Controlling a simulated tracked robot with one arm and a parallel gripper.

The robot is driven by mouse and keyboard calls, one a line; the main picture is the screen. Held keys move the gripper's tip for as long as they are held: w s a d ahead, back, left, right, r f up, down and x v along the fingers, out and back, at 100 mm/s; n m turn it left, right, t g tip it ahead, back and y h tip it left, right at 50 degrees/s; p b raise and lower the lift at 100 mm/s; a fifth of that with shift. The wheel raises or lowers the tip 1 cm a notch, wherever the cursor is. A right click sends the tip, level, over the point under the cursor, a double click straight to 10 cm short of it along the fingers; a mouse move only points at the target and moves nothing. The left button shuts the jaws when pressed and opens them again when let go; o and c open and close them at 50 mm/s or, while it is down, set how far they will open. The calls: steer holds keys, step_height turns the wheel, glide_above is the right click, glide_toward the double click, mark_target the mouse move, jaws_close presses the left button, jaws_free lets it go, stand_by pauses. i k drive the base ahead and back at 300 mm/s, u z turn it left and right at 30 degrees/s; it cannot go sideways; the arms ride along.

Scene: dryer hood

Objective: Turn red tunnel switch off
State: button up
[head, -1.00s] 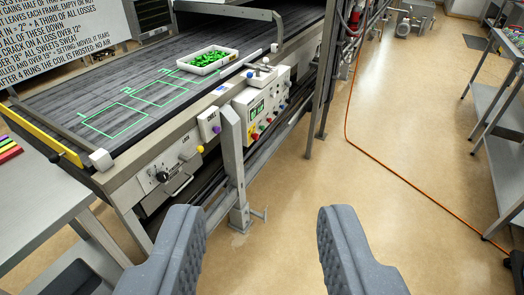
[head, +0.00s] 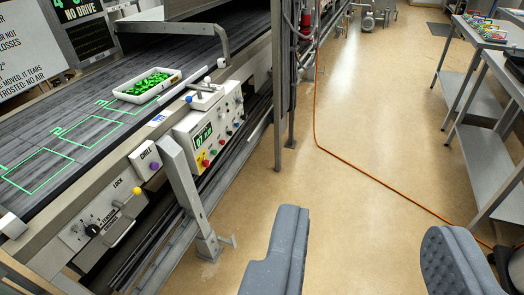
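A white control panel (head: 208,128) is fixed to the side of the conveyor, with a green-lit display and several small coloured knobs and buttons. A small red control (head: 206,163) sits at its lower left, beside a yellow patch. More small controls line its right side; I cannot read their labels or tell which is the tunnel switch or how it is set. My gripper (head: 364,232) is open and empty over the bare floor, to the right of and apart from the panel. Its two grey padded fingers are wide apart.
A slanted grey post (head: 186,182) stands in front of the panel. A white tray of green pieces (head: 147,86) rests on the dark belt (head: 95,110). An orange cable (head: 365,174) crosses the floor. Grey metal tables (head: 497,65) stand at the right.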

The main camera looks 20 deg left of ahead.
mark_target(206, 163)
steer(key=z, duration=0.3)
steer(key=i, duration=1.25)
steer(key=u, duration=0.45)
steer(key=i, duration=1.1)
steer(key=u, duration=0.8)
